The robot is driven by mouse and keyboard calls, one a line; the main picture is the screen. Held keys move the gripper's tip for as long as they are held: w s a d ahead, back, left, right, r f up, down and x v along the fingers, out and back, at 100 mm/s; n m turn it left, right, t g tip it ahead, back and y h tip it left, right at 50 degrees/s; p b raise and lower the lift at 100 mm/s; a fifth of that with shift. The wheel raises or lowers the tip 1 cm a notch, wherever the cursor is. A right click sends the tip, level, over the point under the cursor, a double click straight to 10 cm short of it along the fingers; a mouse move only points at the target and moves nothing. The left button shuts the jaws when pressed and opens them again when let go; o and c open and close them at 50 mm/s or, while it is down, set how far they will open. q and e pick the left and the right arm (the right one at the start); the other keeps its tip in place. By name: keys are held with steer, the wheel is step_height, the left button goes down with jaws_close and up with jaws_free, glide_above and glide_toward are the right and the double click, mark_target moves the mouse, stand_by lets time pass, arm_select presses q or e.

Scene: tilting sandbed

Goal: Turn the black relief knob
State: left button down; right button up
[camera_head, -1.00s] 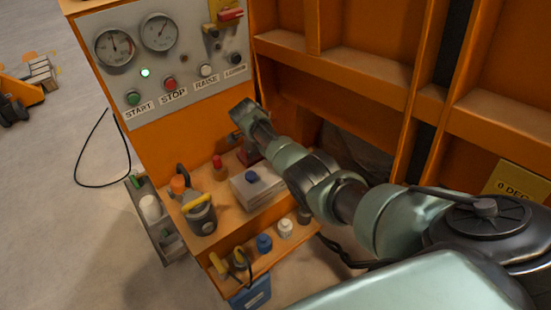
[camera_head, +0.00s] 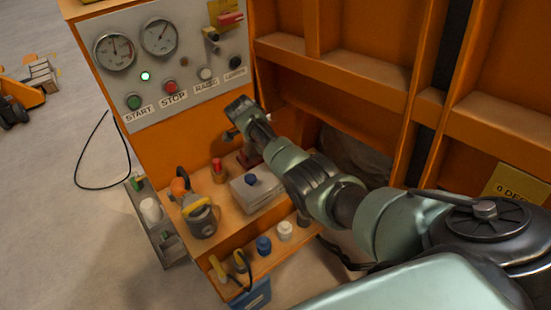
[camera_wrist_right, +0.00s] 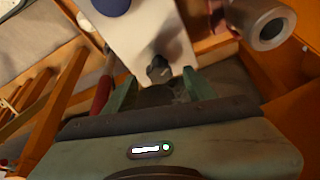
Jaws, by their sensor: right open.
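A small dark faceted knob (camera_wrist_right: 158,68), which looks like the black relief knob, sits at the edge of a white block in the right wrist view. My right gripper (camera_wrist_right: 162,90) is open, with its green fingers on either side of and just short of the knob in that picture. I cannot tell the depth gap, and no contact shows. In the head view my right gripper (camera_head: 231,134) is over the orange shelf, below the control panel. The knob cannot be made out there. My left gripper is not in view.
The control panel (camera_head: 190,50) with gauges and buttons stands behind. A metal cylinder (camera_wrist_right: 265,22) is at the wrist view's upper right.

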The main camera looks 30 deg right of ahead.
steer(key=v, duration=0.5)
steer(key=shift+r, duration=0.15)
stand_by(0.3)
